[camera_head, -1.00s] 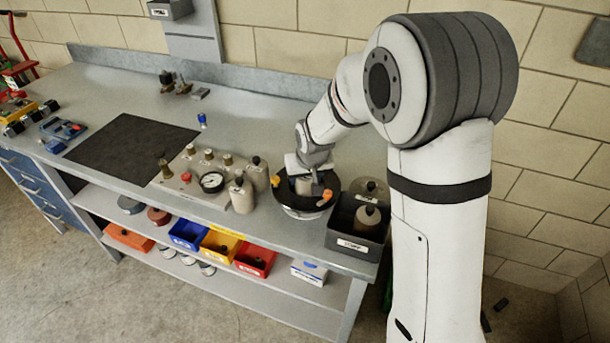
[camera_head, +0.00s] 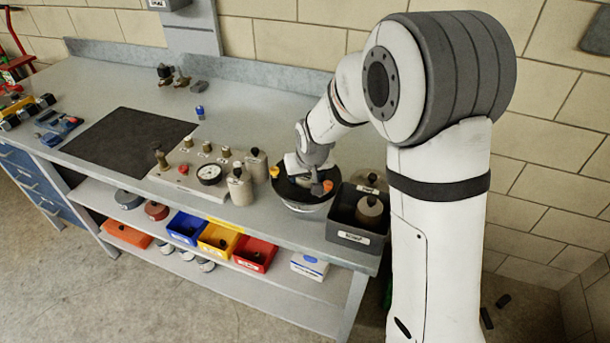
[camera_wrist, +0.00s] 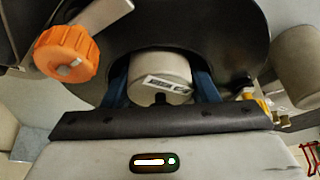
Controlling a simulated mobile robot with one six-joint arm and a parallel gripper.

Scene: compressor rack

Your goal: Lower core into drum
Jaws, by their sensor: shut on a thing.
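The drum (camera_head: 304,192) is a round vessel with a wide black rim, standing on the bench left of a dark bin. In the wrist view its black rim (camera_wrist: 235,45) curves around the core. The core (camera_wrist: 160,72) is a pale cylinder with a white label, between my blue fingers. My gripper (camera_head: 303,172) is over the drum's opening, shut on the core; in the wrist view its fingers (camera_wrist: 160,88) flank the core. An orange knob (camera_wrist: 67,55) sits at the rim. The core's lower end is hidden, so its depth in the drum cannot be told.
The dark bin (camera_head: 350,236) holding pale cylinders stands close right of the drum. A panel with a gauge (camera_head: 209,174) and pale canisters (camera_head: 240,188) stand to the left. A black mat (camera_head: 130,146) lies farther left. The bench's front edge is close.

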